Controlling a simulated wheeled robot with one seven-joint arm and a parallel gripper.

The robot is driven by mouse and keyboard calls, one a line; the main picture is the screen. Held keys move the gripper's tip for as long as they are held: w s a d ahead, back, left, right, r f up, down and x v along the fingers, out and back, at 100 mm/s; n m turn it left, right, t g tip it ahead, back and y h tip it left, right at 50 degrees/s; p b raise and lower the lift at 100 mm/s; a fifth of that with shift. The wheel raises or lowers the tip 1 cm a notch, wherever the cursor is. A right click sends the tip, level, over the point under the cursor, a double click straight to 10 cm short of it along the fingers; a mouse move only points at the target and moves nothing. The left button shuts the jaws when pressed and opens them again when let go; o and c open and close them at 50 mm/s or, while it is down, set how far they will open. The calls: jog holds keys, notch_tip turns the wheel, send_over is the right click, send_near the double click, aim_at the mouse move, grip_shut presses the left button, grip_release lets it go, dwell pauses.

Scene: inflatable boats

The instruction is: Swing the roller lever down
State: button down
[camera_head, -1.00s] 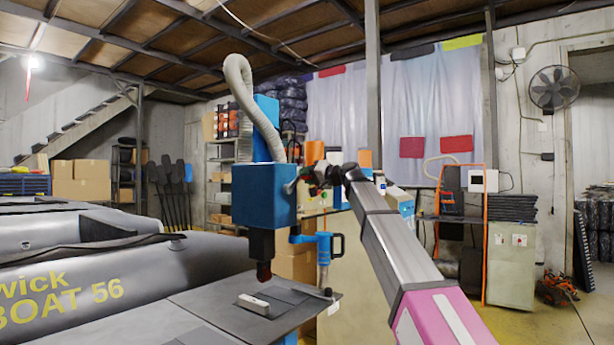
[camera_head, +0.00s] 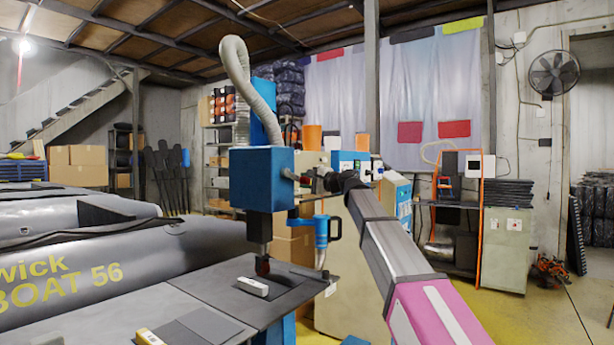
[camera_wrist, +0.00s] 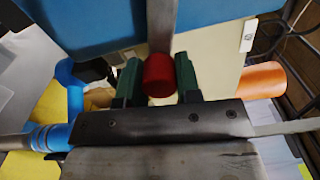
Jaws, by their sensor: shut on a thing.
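The roller lever (camera_wrist: 161,28) is a grey bar ending in a red knob (camera_wrist: 158,75) in the wrist view. My gripper (camera_wrist: 158,78) has its green fingers on both sides of the knob and is shut on it. In the head view my gripper (camera_head: 314,182) is at the right side of the blue machine head (camera_head: 262,180), and the lever there is small and partly hidden by it. The lever points right from the machine head, tilted slightly downward.
A ribbed grey hose (camera_head: 236,75) rises above the machine. A blue handle-like fitting (camera_head: 322,232) is below my gripper. The dark work table (camera_head: 215,285) stands under the machine head, with a grey inflatable boat (camera_head: 150,250) on the left. Yellow floor shows at the right.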

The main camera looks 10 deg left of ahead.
jog(key=shift+s+a+f+m, duration=0.1)
jog(key=shift+s+f+m, duration=0.2)
jog(key=shift+f+m, duration=0.4)
jog(key=shift+s+a+f+m, duration=0.1)
jog(key=shift+s+f+m, duration=0.2)
jog(key=shift+f+m, duration=0.4)
jog(key=shift+s+r, duration=0.1)
jog(key=c, duration=0.8)
grip_release()
jog(key=shift+r, duration=0.1)
jog(key=v, duration=1)
jog(key=shift+d, duration=0.4)
